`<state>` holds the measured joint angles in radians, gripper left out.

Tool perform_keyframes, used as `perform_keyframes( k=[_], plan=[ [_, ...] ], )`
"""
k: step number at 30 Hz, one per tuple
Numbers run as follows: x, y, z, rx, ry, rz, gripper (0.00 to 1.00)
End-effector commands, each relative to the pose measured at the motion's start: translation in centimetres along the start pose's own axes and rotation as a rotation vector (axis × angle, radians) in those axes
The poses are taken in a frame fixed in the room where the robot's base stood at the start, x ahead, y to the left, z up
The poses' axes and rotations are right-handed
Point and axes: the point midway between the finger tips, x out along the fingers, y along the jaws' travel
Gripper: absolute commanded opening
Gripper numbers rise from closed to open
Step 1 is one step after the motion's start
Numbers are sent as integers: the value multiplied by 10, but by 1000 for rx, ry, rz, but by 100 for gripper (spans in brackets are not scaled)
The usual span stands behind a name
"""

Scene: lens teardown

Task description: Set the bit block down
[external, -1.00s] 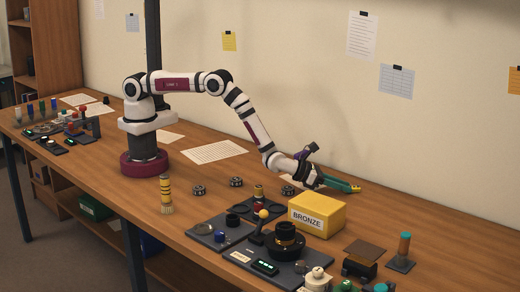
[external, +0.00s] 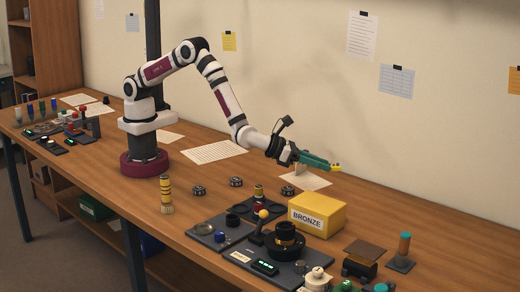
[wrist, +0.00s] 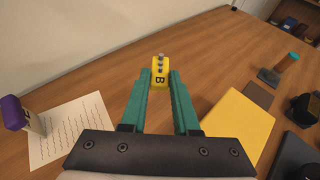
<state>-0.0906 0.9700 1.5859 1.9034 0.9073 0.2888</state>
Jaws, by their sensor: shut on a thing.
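My gripper (external: 333,166) has green fingers, pointing to the right above the back of the bench in the external view. It is shut on the bit block (wrist: 160,76), a small yellow block marked B with several silver bits on its top. In the wrist view the block sits between the fingertips. In the external view only a bit of yellow shows at the fingertips. I cannot tell whether the block touches the bench (wrist: 190,60).
A yellow BRONZE box (external: 318,213) stands in front of the gripper, to the right in the wrist view (wrist: 238,125). A purple-topped object (wrist: 20,115) stands left by a printed sheet (wrist: 72,125). Bare wood lies beyond the fingertips.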

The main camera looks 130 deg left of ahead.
Motion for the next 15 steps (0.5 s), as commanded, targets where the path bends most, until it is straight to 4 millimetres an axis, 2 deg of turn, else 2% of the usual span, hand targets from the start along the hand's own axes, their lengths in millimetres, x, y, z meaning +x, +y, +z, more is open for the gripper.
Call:
perform_keyframes(
  k=[4,7,11,15],
  plan=[
    [-7,4,-4,-10,0,24,0],
    [-22,22,-18,-36,1,95,0],
    [-57,61,-42,-97,1,247,0],
    [-108,117,-66,-173,0,434,0]
  ],
)
